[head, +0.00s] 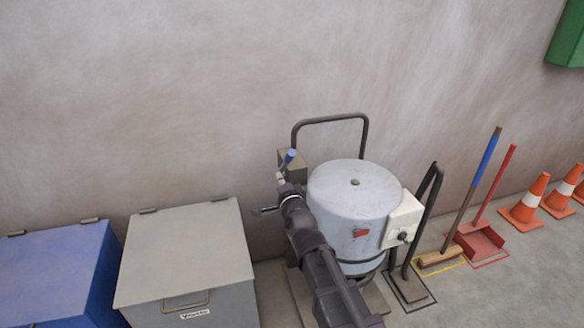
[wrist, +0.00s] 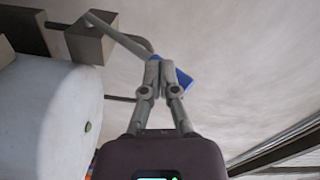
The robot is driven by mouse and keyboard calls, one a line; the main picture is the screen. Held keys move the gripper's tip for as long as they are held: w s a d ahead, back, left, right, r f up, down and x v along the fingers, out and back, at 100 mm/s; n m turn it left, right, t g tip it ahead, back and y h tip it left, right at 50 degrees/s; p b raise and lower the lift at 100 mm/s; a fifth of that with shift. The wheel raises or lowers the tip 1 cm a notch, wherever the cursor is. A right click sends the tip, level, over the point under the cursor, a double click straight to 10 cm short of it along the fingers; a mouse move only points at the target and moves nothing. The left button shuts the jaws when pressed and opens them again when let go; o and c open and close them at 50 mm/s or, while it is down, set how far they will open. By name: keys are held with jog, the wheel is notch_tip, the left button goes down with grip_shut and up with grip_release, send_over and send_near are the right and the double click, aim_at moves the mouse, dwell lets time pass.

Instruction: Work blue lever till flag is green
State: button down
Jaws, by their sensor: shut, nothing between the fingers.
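The blue lever (head: 289,157) rises from a brown block (head: 293,170) at the back left of a pale drum (head: 352,190). In the wrist view a grey rod runs from the block to the lever's blue grip (wrist: 184,79). My gripper (head: 281,180) is shut and empty, just below the blue grip in the head view. In the wrist view the fingertips of my gripper (wrist: 160,66) overlap the lever and hide part of it; I cannot tell if they touch it. A small red patch (head: 361,233) shows on the drum's front; no green flag is seen there.
A grey lidded bin (head: 185,255) and a blue bin (head: 55,265) stand to the left. A white box with a black knob (head: 403,222) is on the drum's right side. A broom (head: 472,190), red dustpan (head: 480,242) and orange cones (head: 525,203) stand further right.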

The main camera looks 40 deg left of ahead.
aim_at(291, 155)
jog(key=s+d+m+t+b, duration=0.3)
jog(key=d+m+t+b, duration=0.3)
jog(key=d, duration=0.1)
jog(key=shift+s+d, duration=0.35)
jog(key=shift+d, duration=0.05)
jog(key=shift+a, duration=0.1)
jog(key=p+x, duration=0.2)
jog(key=x, duration=0.5)
jog(key=p+x, duration=0.3)
jog(key=x, duration=0.4)
jog(key=shift+s+r, duration=0.1)
jog(key=shift+r, duration=0.1)
jog(key=shift+r, duration=0.1)
